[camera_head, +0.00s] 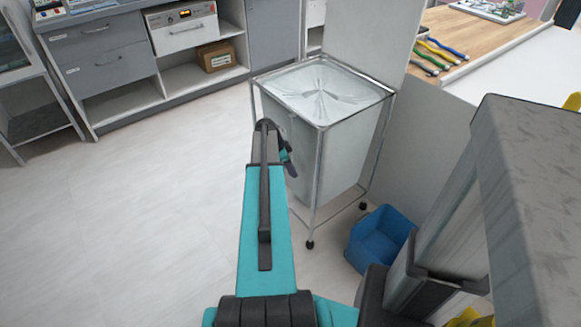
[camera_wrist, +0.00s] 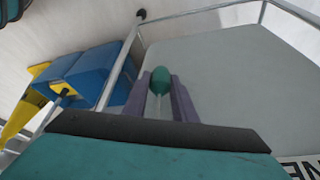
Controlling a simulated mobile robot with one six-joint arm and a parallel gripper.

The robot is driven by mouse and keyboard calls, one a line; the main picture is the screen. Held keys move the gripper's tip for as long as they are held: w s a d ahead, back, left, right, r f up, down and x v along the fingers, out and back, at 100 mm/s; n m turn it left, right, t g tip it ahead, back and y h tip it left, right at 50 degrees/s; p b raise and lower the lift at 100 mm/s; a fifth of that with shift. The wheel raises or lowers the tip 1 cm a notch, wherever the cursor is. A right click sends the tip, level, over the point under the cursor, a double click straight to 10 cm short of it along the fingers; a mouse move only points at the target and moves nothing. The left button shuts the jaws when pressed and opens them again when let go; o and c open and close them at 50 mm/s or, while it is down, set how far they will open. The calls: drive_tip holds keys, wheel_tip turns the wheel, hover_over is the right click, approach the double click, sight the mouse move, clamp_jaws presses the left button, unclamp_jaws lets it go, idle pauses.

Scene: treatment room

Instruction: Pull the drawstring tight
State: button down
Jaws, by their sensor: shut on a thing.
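A white bag (camera_head: 330,150) hangs in a wheeled metal frame (camera_head: 320,165). Its top is drawn in, with folds running to the middle. The bag's flat side (camera_wrist: 235,75) fills the right of the wrist view. My gripper (camera_head: 290,163) is at the near left side of the bag. In the wrist view, its two purple-grey fingers (camera_wrist: 162,92) are shut on a green oval bead (camera_wrist: 160,77) at their tips. A pale thin cord (camera_wrist: 160,104) runs from the bead back between the fingers. The bead and the rest of the cord are hidden in the head view.
A blue bin (camera_head: 380,239) stands on the floor right of the frame, with yellow things near it (camera_wrist: 22,108). A grey cabinet (camera_head: 100,65) lines the back left. A wooden counter (camera_head: 480,35) is at upper right. The floor at left is clear.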

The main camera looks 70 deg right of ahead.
drive_tip(key=shift+f, duration=0.25)
drive_tip(key=c, duration=1.5)
unclamp_jaws()
drive_tip(key=shift+w+d+f, duration=0.1)
drive_tip(key=shift+o, duration=0.2)
drive_tip(key=shift+v, duration=0.8)
drive_tip(key=v, duration=1.2)
drive_tip(key=shift+r+p, duration=0.25)
drive_tip(key=shift+p, duration=0.05)
